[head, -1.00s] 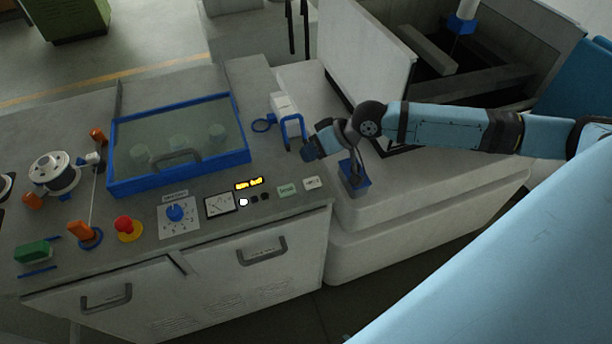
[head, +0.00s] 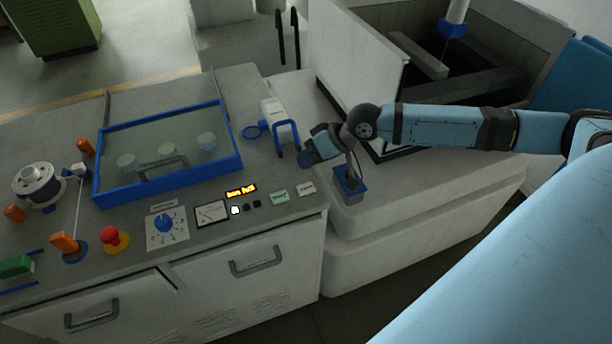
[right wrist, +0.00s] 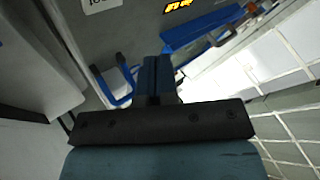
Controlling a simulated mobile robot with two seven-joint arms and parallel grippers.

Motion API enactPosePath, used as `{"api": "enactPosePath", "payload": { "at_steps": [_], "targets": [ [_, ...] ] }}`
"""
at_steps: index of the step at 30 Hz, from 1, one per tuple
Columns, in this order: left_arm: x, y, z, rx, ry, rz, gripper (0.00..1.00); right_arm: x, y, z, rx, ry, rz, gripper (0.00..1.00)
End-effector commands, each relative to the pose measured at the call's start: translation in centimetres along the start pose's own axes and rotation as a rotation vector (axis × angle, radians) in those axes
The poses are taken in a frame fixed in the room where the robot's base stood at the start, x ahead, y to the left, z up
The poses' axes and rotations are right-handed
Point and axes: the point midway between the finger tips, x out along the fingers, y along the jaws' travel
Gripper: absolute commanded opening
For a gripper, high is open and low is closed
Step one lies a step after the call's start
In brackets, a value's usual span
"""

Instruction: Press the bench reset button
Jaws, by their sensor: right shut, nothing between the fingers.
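The bench control panel has a row of small round buttons: a lit white one (head: 235,210) and two dark ones (head: 252,206), below an orange lit display (head: 240,191). I cannot read which one is the reset button. A green label (head: 279,196) and a white label (head: 305,188) lie to their right. My right gripper (head: 304,161) is shut and empty, above the bench's right end, up and right of the buttons, apart from them. In the right wrist view its closed fingers (right wrist: 155,75) point toward the panel, with the display (right wrist: 178,6) at the top edge. My left gripper is not in view.
A blue-framed glass lid (head: 168,150) covers the bench's middle. A red mushroom button (head: 112,236), a blue dial (head: 164,224) and a meter (head: 210,213) sit left of the small buttons.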

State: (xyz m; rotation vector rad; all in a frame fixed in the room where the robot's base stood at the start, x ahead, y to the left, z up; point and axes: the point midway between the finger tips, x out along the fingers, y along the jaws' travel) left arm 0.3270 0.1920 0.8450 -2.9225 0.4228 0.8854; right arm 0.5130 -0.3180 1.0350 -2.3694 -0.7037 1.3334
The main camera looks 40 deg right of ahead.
Motion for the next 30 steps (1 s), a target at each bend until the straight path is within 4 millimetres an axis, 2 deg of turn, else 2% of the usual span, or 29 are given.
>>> {"api": "enactPosePath", "payload": {
  "at_steps": [1,7,15,30],
  "targets": [
    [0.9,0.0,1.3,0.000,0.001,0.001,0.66,1.0,0.8,0.7,-0.001,0.000,0.000,0.00],
    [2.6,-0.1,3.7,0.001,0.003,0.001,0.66,2.8,2.0,2.0,-0.001,0.001,0.000,0.00],
    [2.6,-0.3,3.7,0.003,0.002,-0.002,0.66,4.0,3.0,2.9,0.000,0.000,0.000,0.00],
    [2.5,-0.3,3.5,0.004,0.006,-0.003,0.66,4.1,3.0,3.0,0.000,0.001,0.000,0.00]
  ]
}}
